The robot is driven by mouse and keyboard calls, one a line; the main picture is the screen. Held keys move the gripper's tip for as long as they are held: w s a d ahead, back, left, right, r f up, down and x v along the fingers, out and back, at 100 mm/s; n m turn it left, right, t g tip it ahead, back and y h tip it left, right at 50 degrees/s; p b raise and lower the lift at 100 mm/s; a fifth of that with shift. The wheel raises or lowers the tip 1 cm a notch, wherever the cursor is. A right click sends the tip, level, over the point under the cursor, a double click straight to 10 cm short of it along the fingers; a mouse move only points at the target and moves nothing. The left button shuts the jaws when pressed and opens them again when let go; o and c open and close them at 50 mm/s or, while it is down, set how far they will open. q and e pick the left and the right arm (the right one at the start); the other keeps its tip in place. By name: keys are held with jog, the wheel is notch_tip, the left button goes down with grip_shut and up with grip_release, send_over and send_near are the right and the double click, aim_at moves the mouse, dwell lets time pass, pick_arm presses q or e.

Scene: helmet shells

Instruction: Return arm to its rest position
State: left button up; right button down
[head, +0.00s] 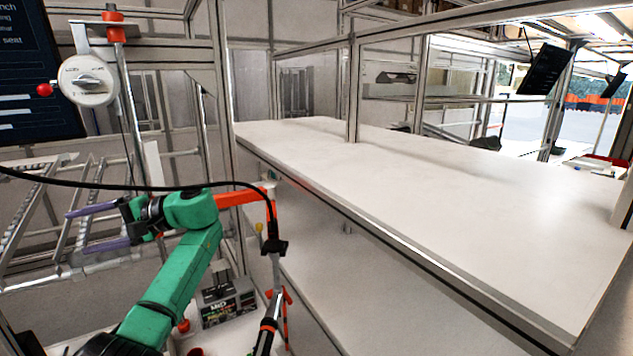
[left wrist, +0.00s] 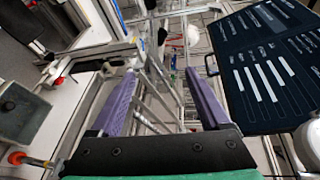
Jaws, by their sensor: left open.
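My left arm, green with black joints, comes up from the lower left of the head view. My left gripper (head: 77,232) has two purple fingers that point left, spread apart with nothing between them. It is in front of a metal rack of slanted rails. The left wrist view shows the same gripper (left wrist: 160,73), with a clear gap between its fingers and no object held. My right arm and right gripper do not show in either view.
A long white bench (head: 400,190) runs along the right, its top bare. A black cable passes close to my left arm towards a hanging tool (head: 268,325). A dark box (head: 228,302) sits below. A dark screen (head: 35,75) stands at the upper left.

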pick_arm(q)
jog(key=s+d+f+m+t+h, duration=0.2)
jog(key=d+f+t+h, duration=0.15)
jog(key=f, duration=1.05)
jog(key=s+d+f+m+t+h, duration=0.1)
jog(key=d+f+m+t+h, duration=0.3)
jog(key=f, duration=0.9)
jog(key=s+d+f+n+g+h, duration=0.15)
jog(key=s+d+f+h, duration=0.25)
jog(key=s+d+f, duration=0.45)
jog(key=s+d+n+t+h, duration=0.1)
jog(key=s+d+h, duration=0.35)
jog(key=s, duration=0.75)
notch_tip(320, 180, down, 36)
jog(key=s+g+b, duration=0.1)
jog(key=s+b, duration=0.2)
jog(key=b, duration=1)
jog(key=s+a+f+b, duration=0.1)
jog(key=s+f+b, duration=0.3)
jog(key=s+f, duration=0.4)
jog(key=s+a+f+g+b, duration=0.1)
jog(key=s+f+b, duration=0.4)
jog(key=f, duration=1.1)
jog(key=s, duration=0.3)
jog(key=shift+a+g, duration=0.2)
jog(key=shift+g, duration=0.1)
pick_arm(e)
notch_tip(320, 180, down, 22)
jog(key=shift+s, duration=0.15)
